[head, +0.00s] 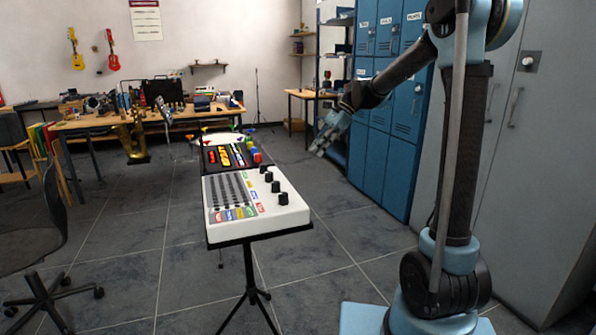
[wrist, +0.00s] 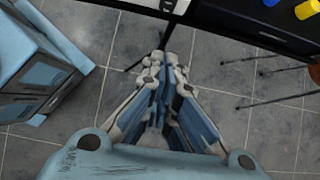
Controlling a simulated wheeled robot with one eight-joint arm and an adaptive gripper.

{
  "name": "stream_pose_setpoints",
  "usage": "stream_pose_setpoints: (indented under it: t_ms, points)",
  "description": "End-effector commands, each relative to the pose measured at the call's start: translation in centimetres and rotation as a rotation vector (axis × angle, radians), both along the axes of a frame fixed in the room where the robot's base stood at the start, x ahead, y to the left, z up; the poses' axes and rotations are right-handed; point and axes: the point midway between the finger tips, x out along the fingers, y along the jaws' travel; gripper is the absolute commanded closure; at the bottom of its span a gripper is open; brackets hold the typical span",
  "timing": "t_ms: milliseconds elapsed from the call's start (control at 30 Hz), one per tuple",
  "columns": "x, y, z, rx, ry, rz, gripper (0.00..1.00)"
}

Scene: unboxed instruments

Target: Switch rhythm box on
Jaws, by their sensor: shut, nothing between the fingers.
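The rhythm box (head: 253,203) appears to be the white console on a black stand in the middle of the head view. It has several black knobs on its right side, dark slots at left and coloured buttons along its front edge. My gripper (head: 321,151) is up and to the right of the console, apart from it, shut and empty. In the wrist view my gripper (wrist: 163,58) has its fingers together over the floor. A small piece of a white device edge (wrist: 168,5) shows at the top there. I cannot tell a power switch on the console.
A second black device (head: 228,155) with coloured blocks stands just behind the console. Blue lockers (head: 392,120) stand close behind my arm. A table with instruments (head: 90,121) is at the back left, a dark chair (head: 30,245) at the left. Grey floor is free around the stand.

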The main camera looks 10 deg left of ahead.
Motion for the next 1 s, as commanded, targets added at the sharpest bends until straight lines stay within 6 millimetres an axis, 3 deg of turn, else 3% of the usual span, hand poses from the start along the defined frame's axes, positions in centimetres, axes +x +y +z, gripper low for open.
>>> stream_pose_setpoints:
  t_ms: [267,700,1000]
  points:
    - [-0.7,1.0,-1.9,0.0,0.0,-0.002,1.0]
    - [-3.1,4.9,-7.9,0.0,0.0,-0.004,1.0]
    - [-4.9,7.8,-8.3,0.0,0.0,-0.004,1.0]
